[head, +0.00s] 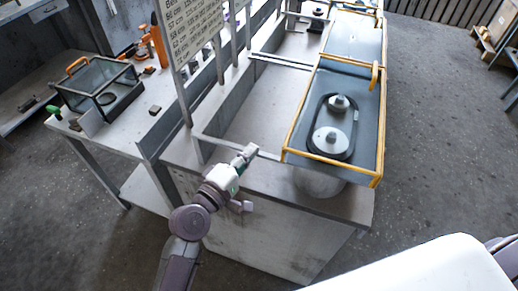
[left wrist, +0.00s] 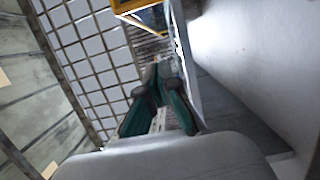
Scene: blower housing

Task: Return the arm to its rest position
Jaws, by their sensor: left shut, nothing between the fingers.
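My left arm comes up from the bottom of the head view. Its gripper (head: 252,150) is over the near left part of the grey workbench (head: 300,196), left of the yellow-edged tray (head: 368,172). In the left wrist view the two dark green fingers (left wrist: 158,72) meet at their tips, with nothing held between them. My right gripper is not seen; only a bit of dark arm shows at the lower right edge of the head view.
The tray holds a dark oval plate with two round metal parts (head: 333,141). A post and sign board (head: 190,35) stand left of my gripper. A side table bears a glass-sided box (head: 98,88). The floor (head: 440,130) at right is clear.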

